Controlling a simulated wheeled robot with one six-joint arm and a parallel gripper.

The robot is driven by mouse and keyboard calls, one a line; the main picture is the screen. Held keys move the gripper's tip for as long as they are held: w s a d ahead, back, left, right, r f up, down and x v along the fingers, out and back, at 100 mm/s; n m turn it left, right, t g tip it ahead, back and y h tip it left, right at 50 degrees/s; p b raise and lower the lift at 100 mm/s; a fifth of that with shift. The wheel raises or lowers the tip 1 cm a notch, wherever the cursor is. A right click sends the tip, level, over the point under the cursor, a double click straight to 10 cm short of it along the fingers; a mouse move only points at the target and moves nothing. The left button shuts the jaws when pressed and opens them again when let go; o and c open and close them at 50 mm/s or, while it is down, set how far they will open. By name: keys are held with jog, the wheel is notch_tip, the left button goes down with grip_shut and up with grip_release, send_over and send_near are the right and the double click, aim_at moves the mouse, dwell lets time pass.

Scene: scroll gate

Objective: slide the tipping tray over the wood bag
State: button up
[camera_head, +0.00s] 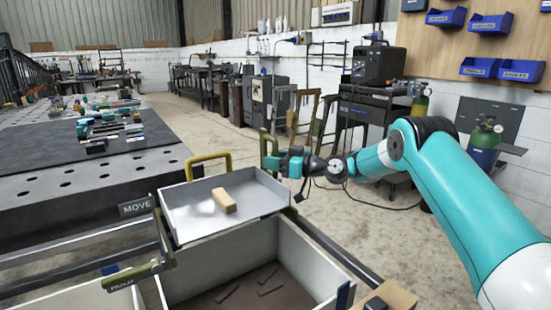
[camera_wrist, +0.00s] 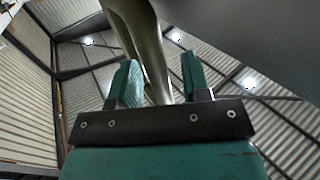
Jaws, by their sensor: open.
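The tipping tray (camera_head: 262,202) is a shallow grey tray holding one light wood block (camera_head: 224,200). It sits above the far part of a white-walled bin (camera_head: 312,262) with dark strips on its floor; I cannot tell whether this is the wood bag. An olive handle (camera_head: 208,158) stands at the tray's back left. My gripper (camera_head: 272,163) is at the tray's back right corner, by an upright handle there. In the wrist view, my gripper (camera_wrist: 162,84) is open, with an olive bar (camera_wrist: 142,40) between its teal fingers. Contact is unclear.
A lever marked HOLD (camera_head: 135,277) and a MOVE sign (camera_head: 136,207) are left of the tray. A second bin (camera_head: 75,300) is at the lower left. A perforated metal table (camera_head: 90,180) stands left.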

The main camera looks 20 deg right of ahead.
grip_shut()
